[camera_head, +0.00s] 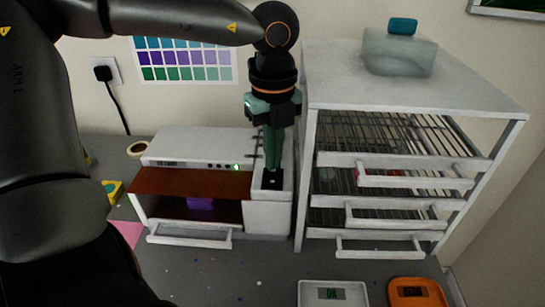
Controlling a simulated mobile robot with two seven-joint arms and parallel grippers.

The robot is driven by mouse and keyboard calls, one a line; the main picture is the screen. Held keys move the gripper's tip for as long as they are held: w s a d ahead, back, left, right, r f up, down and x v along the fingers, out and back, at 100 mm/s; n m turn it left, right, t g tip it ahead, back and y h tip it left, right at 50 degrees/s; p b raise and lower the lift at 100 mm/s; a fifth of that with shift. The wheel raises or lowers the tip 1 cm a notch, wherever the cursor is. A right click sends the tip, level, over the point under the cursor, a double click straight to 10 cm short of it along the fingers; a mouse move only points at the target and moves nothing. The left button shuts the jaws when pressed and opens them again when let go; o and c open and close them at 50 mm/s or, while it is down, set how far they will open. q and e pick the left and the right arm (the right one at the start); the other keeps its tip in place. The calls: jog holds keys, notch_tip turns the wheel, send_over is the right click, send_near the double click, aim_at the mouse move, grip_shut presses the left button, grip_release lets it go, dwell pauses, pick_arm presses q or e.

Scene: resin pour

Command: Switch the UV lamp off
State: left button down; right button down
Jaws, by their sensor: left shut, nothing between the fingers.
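The UV lamp is a white box (200,145) on the grey bench, with a brown-orange see-through front (190,183). A small green light (236,167) is lit on its front strip. A purple object (200,203) sits inside the box. A small black switch plate (271,181) lies on top of the lamp's right-hand section. My left gripper (272,168) points straight down with its green fingers shut and empty. Its tips are at or just above the switch plate; I cannot tell if they touch. The fingers hide part of the switch. My right gripper is out of view.
A white rack (415,90) with wire shelves and pull-out trays stands close to the right of the lamp. A clear container with a teal cap (402,26) is on top of it. White (335,288) and orange (415,290) trays lie in front. A tape roll (138,149) is behind left.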

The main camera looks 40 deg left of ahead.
pick_arm(q)
jog(key=shift+f+b, duration=0.35)
jog(key=shift+r, duration=0.1)
jog(key=shift+r+p, duration=2.05)
jog(key=shift+r, duration=1.45)
